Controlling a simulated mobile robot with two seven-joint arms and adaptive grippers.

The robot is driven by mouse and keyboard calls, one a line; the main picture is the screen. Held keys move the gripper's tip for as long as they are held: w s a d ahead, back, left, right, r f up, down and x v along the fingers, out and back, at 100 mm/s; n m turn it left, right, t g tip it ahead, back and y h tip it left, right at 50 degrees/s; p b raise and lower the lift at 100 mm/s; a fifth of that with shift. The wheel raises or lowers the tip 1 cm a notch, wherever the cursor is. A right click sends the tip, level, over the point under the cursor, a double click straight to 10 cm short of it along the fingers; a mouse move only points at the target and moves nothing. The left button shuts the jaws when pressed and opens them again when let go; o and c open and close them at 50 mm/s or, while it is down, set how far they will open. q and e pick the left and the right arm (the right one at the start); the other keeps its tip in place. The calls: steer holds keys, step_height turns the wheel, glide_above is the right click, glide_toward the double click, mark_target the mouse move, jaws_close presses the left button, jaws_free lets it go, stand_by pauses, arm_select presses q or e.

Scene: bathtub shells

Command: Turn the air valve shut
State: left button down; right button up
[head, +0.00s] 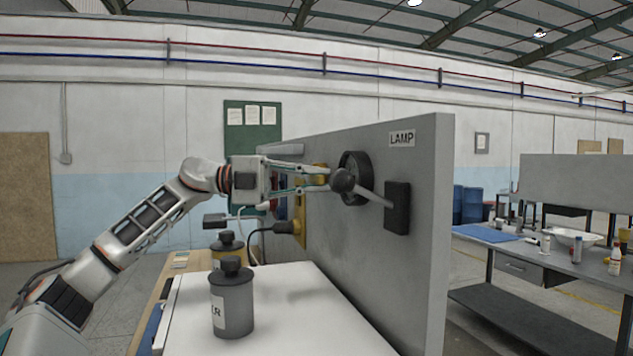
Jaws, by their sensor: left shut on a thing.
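A yellow part (320,167), seen only in pieces behind my left gripper's fingers, sits at the side panel; it looks like the valve's handle. My left gripper (326,179) reaches in from the left and is shut at this yellow part. The exact contact is hidden by the fingers and by a dark ball knob (343,181) at the fingertips. The knob ends a grey lever that comes from a black box below the LAMP label (402,138). A dark wheel (361,165) stands on the panel just behind the knob. My right gripper is not in view.
The tall grey panel (425,270) closes off the right side of the white worktop (300,325). Two dark-topped canisters stand there, a grey one (232,305) in front. A yellow socket (299,233) with a black cable is below the gripper. A workbench (540,262) stands beyond.

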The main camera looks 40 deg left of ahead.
arm_select(q)
steer(key=shift+r, duration=0.15)
steer(key=c, duration=2)
jaws_free()
steer(key=shift+a, duration=0.1)
steer(key=shift+v, duration=0.9)
steer(key=v, duration=1)
steer(key=shift+s, duration=0.1)
